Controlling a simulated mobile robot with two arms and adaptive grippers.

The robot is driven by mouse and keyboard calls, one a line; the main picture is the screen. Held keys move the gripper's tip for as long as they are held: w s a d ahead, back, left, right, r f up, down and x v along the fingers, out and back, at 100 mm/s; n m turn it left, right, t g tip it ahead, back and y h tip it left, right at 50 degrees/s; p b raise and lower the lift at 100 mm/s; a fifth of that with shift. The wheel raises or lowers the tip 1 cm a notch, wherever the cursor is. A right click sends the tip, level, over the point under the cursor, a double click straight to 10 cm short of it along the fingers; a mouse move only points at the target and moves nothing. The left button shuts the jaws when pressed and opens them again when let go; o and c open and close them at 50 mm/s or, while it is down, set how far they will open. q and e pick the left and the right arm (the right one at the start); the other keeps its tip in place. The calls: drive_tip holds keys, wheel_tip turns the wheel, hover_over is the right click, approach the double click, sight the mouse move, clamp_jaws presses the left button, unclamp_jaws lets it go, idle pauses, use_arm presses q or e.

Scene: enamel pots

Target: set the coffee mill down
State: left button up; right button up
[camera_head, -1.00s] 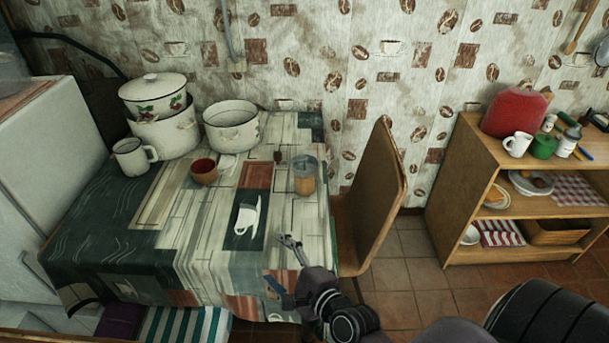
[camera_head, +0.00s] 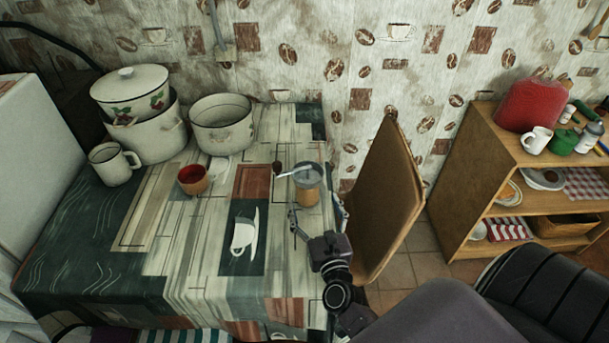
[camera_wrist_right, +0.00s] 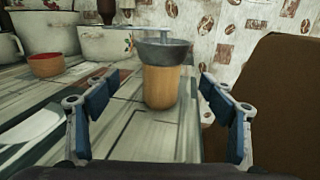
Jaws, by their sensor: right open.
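The coffee mill (camera_head: 309,196) stands upright on the cloth-covered table (camera_head: 190,265), near its right edge. It has a tan wooden body, a grey bowl-like top and a crank whose arm points left to a dark knob. In the right wrist view the mill (camera_wrist_right: 162,86) is upright in the middle, its foot on the tabletop. My right gripper (camera_head: 317,213) is open at the near side of the mill. In the wrist view its blue-padded fingers spread to either side, with gaps to the mill and nothing held. My left gripper is not in view.
A red-brown cup (camera_head: 193,181), a white mug (camera_head: 113,165) and enamel pots (camera_head: 222,125) stand left of the mill. A brown chair (camera_head: 385,200) is close on the right. A shelf (camera_head: 480,160) stands farther right. The table's near middle is clear.

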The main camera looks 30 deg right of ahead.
sight(311, 189)
drive_tip(key=shift+w+d+r, duration=0.1)
drive_tip(key=shift+w+r, duration=0.1)
drive_tip(key=shift+w, duration=0.2)
drive_tip(key=shift+p+x, duration=0.5)
drive_tip(key=shift+x, duration=0.5)
drive_tip(key=x, duration=0.2)
drive_tip(key=shift+w+d+p, duration=0.15)
drive_tip(key=shift+d+p, duration=0.15)
drive_tip(key=shift+p, duration=0.05)
drive_tip(key=shift+x, duration=0.8)
drive_tip(key=shift+f, duration=0.1)
drive_tip(key=c, duration=1.5)
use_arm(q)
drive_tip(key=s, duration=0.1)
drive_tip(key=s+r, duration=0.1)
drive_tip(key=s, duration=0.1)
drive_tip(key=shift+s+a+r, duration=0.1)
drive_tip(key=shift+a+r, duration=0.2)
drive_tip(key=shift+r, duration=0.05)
use_arm(e)
drive_tip(key=c, duration=0.4)
